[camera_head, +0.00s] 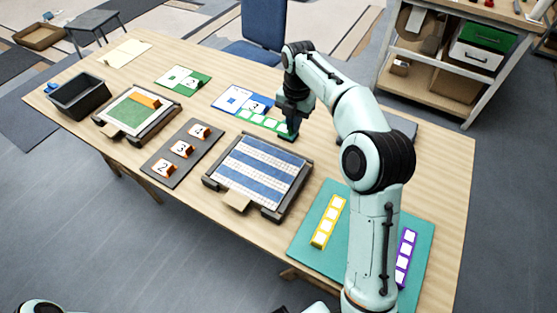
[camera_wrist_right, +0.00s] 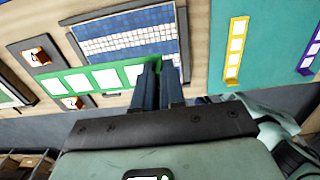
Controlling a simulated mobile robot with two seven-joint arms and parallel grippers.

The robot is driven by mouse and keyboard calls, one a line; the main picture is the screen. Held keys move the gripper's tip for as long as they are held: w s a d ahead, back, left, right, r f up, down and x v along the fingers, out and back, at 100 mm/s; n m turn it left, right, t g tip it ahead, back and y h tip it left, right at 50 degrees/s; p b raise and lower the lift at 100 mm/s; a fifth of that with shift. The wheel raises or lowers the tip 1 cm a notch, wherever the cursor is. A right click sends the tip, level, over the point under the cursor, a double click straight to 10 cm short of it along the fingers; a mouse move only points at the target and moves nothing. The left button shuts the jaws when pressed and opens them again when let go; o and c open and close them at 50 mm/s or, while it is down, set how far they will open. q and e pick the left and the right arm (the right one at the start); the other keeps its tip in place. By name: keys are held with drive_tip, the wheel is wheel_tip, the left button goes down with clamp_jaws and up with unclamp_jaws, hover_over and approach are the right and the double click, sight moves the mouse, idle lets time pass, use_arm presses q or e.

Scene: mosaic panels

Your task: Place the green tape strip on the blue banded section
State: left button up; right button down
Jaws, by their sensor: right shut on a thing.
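My right gripper (camera_head: 289,131) is shut on one end of the green tape strip (camera_head: 262,121), which carries a row of white squares. The strip sticks out to the left of the fingers. In the right wrist view the fingertips (camera_wrist_right: 160,72) cover the strip's end, and the green strip (camera_wrist_right: 90,80) hides part of the block holder, so it looks raised. The blue banded section (camera_head: 258,172) is a panel of blue and white bands in a dark frame; the banded panel also shows in the wrist view (camera_wrist_right: 125,42). The strip appears beyond its far edge in the head view. My left gripper is out of view.
A dark holder (camera_head: 163,168) with numbered orange-and-white blocks lies left of the panel. A teal mat (camera_head: 310,247) with yellow (camera_head: 328,221) and purple (camera_head: 405,257) strips is at the right. A green-and-white framed panel (camera_head: 128,116) and black bin (camera_head: 80,96) stand at the left.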

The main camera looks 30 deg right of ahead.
drive_tip(key=b, duration=0.2)
hover_over(291, 167)
wheel_tip(291, 167, down, 11)
wheel_tip(291, 167, down, 6)
drive_tip(key=shift+f, duration=0.1)
drive_tip(key=c, duration=1.2)
unclamp_jaws()
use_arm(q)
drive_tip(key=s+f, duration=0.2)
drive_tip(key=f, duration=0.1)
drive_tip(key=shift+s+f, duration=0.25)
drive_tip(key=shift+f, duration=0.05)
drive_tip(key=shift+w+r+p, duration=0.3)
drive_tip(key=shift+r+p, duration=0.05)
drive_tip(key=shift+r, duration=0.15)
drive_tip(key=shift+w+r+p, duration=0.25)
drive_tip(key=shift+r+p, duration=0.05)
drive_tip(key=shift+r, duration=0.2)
use_arm(e)
wheel_tip(291, 167, up, 12)
drive_tip(key=shift+s+r, duration=0.1)
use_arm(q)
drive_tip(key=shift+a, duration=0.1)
